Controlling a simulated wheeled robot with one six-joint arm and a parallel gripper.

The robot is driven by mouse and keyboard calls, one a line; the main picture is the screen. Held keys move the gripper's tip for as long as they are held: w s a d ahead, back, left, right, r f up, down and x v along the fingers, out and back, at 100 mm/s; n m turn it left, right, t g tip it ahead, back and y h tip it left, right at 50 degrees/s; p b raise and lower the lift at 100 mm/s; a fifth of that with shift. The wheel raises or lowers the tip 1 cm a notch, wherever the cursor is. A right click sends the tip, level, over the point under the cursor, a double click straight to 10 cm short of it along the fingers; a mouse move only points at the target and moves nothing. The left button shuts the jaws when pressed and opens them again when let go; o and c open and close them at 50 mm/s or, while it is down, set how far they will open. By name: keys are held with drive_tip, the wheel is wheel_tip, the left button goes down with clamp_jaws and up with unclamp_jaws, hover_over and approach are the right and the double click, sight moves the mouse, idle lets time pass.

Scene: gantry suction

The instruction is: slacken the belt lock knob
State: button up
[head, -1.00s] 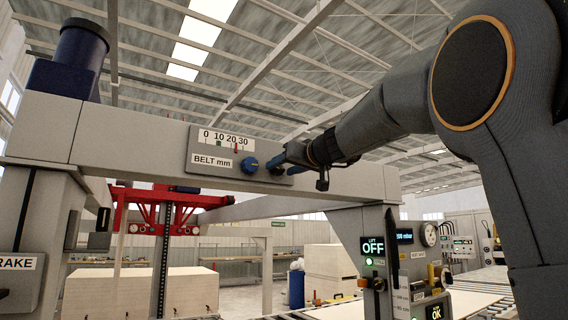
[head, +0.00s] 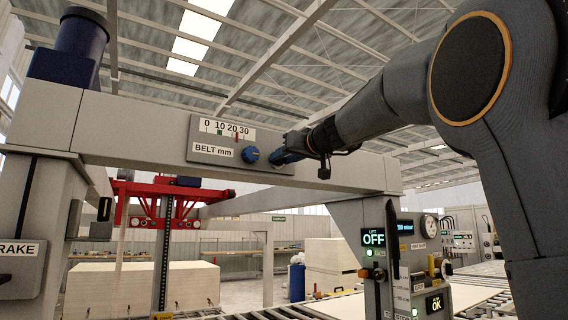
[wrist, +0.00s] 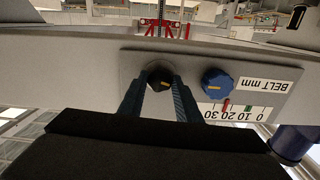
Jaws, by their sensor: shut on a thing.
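The belt panel (head: 205,145) is a grey plate on the gantry beam, marked "BELT mm" with a 0 to 30 scale. In the wrist view the panel (wrist: 133,62) appears upside down. A blue knob (head: 250,155) with an orange pointer line sits on it; it also shows in the wrist view (wrist: 217,83). Beside it is a smaller black knob (wrist: 160,76) with an orange mark. My gripper (wrist: 160,88) has a blue finger on each side of the black knob and is shut on it. In the head view my gripper (head: 280,158) hides most of this knob.
A post at right carries a display reading "OFF" (head: 374,238). A red lifting frame (head: 160,190) hangs behind the beam. The blue knob is close to my finger.

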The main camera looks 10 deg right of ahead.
drive_tip(key=shift+w+f+n+b, duration=0.15)
drive_tip(key=shift+n+b, duration=0.7)
drive_tip(key=shift+b, duration=0.95)
drive_tip(key=shift+s+f+n+b, duration=0.1)
drive_tip(key=shift+n+b, duration=0.75)
drive_tip(key=shift+b, duration=0.9)
drive_tip(key=n+b, duration=0.2)
drive_tip(key=b, duration=0.1)
drive_tip(key=shift+r, duration=0.15)
drive_tip(key=shift+r+n+b, duration=0.1)
drive_tip(key=shift+n+b, duration=0.3)
drive_tip(key=shift+b, duration=0.25)
drive_tip(key=o, duration=1.1)
drive_tip(key=shift+c, duration=0.2)
drive_tip(key=b+v, duration=0.3)
drive_tip(key=v, duration=0.5)
